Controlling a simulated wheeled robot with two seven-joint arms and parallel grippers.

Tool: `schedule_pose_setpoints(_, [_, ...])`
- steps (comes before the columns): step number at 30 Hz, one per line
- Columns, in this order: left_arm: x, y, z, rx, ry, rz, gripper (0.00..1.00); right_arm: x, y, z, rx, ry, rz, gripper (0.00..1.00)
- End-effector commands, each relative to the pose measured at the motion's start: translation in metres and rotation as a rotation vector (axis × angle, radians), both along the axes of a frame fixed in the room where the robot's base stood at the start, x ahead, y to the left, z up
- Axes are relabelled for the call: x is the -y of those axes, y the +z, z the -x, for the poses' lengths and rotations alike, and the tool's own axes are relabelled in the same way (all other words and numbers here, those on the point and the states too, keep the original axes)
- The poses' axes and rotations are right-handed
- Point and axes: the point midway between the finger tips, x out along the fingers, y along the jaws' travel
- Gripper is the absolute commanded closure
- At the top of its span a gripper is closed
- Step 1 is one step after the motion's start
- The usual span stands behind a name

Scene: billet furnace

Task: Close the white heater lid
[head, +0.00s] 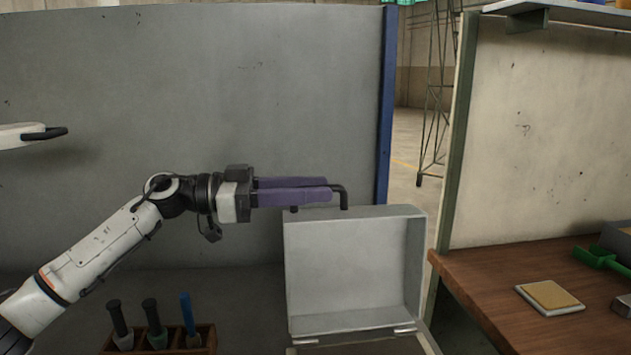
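The white heater lid (352,262) stands open and upright at the centre right, its hollow inner side facing me, hinged along its bottom edge. A black bar handle (344,196) rises from its top edge. My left gripper (330,188) reaches in from the left, with its two purple fingers lying level at the handle, just above the lid's top edge. The fingers hide most of the handle bar, which comes out at their tips. I cannot tell whether they are closed on it. Only a little of the heater body below the lid shows. My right gripper is not in view.
A wooden holder (204,342) with several upright tools stands at lower left. A wooden bench (485,268) at right bears a tan square pad (550,295) and a green scoop (600,258). A grey panel (190,90) stands behind the lid. A white object with a black bar (45,133) juts in at left.

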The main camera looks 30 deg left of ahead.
Motion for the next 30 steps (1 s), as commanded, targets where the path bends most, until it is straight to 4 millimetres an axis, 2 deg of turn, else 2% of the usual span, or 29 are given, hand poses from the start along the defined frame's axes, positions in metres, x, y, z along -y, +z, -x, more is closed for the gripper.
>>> schedule_pose_setpoints(4, [0.0067, 0.0005, -0.0051, 0.0, 0.0, 0.001, 0.7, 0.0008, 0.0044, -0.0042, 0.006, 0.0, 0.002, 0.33])
schedule_pose_setpoints(11, [0.0072, -0.0005, -0.0057, 0.0, 0.001, 0.0, 0.7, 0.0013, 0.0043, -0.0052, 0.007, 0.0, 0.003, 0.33])
schedule_pose_setpoints(12, [0.0072, -0.0005, -0.0056, 0.0, 0.001, 0.0, 0.72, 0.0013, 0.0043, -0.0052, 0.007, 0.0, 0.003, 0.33])
schedule_pose_setpoints(17, [0.0069, -0.0005, -0.0056, 0.0, 0.001, 0.0, 0.99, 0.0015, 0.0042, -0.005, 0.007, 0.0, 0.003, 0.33])
schedule_pose_setpoints(30, [-0.0003, 0.0002, -0.0047, 0.018, 0.019, -0.016, 1.0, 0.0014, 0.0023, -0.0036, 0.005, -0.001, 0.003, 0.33])
